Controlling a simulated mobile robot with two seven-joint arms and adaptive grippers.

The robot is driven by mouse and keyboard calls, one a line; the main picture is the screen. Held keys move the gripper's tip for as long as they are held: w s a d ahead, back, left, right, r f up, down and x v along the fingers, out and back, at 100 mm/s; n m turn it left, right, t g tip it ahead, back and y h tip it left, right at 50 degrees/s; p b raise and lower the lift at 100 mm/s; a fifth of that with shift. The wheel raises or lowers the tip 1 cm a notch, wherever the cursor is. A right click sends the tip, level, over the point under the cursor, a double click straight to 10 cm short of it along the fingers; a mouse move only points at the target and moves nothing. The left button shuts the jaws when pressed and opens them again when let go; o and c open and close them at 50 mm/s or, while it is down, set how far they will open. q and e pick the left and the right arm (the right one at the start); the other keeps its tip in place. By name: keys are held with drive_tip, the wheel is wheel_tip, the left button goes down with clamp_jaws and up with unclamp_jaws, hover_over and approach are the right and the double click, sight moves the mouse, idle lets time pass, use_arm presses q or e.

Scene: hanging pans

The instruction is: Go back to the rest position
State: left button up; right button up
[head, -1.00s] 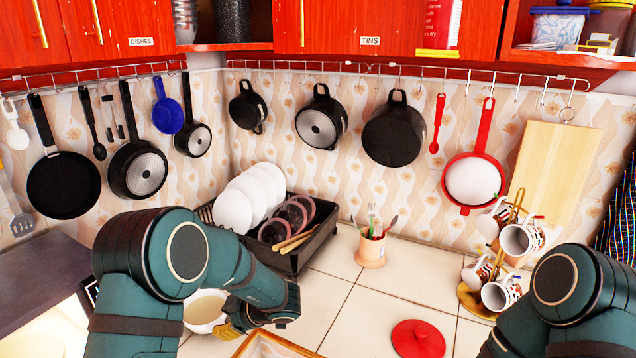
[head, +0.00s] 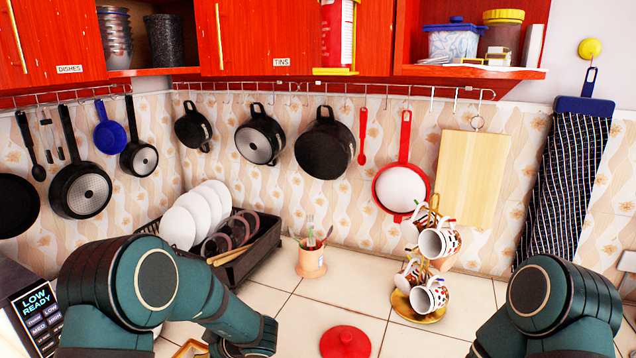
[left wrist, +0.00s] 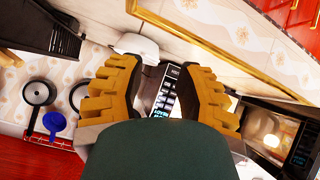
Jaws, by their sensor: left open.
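My left gripper (left wrist: 165,85) shows in the left wrist view with its two yellow ridged fingers spread apart. Nothing is held between them. In the head view my left arm comes in from the lower left, and its gripper is out of the picture or hidden behind the arm. My right arm shows at the lower right of the head view, but its gripper is not visible. Several pans, among them a black pan (head: 325,150) and a pan with a grey base (head: 260,140), hang from the wall rail (head: 330,88).
A dish rack (head: 250,255) with plates stands behind my left arm. A utensil cup (head: 311,262), a mug tree (head: 418,305) with several mugs and a red lid (head: 345,342) are on the tiled counter. Red cabinets (head: 265,35) overhang the rail. Counter between the arms is mostly free.

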use_arm(q)
drive_tip(key=s+d+f+m+t+h, duration=0.1)
drive_tip(key=s+d+f+m+h, duration=0.4)
drive_tip(key=f, duration=0.2)
drive_tip(key=s+d+f+m+h, duration=0.5)
drive_tip(key=s+f+m, duration=0.1)
drive_tip(key=f, duration=0.1)
drive_tip(key=s+d+f+m+g+h, duration=0.1)
drive_tip(key=s+d+m+h, duration=0.1)
drive_tip(key=s, duration=0.3)
drive_tip(key=s+d+m+g+h+b, duration=0.1)
drive_tip(key=s+d+g, duration=0.1)
drive_tip(key=s, duration=0.3)
drive_tip(key=shift+s+d+f+m+h, duration=0.25)
drive_tip(key=shift+s+f+m+h, duration=0.05)
drive_tip(key=shift+f+m+h, duration=0.1)
drive_tip(key=shift+a, duration=0.15)
